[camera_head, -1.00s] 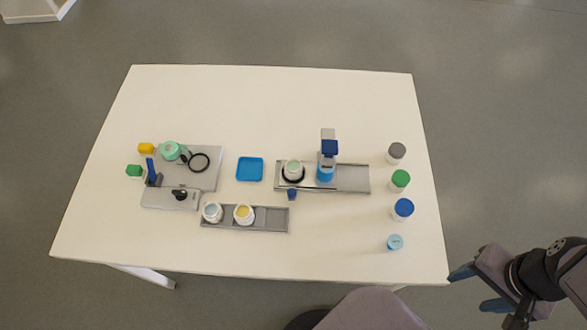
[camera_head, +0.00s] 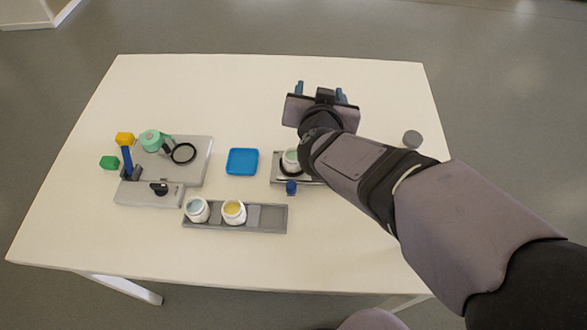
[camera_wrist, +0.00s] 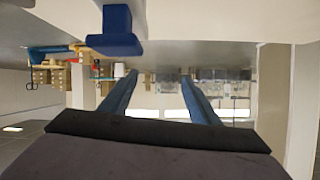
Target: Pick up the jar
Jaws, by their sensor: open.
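One white jar (camera_head: 291,160) with a pale green top stands on the grey dispensing station (camera_head: 277,180), partly covered by my arm. Two more white jars stand in the grey tray (camera_head: 270,227): one pale blue inside (camera_head: 197,210), one yellow inside (camera_head: 234,212). My gripper (camera_head: 321,91) is beyond the station jar in the head view, above the table, open and empty. In the wrist view its two blue fingers (camera_wrist: 160,75) are apart with nothing between them. No jar can be made out there. A blue part (camera_wrist: 112,45) hangs close at the top.
A grey fixture (camera_head: 165,196) with a green round part, black ring and blue lever stands left. A blue square dish (camera_head: 242,161) lies mid-table. A small blue knob (camera_head: 291,187) fronts the station. A grey-lidded container (camera_head: 412,139) stands right. The table's back left is clear.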

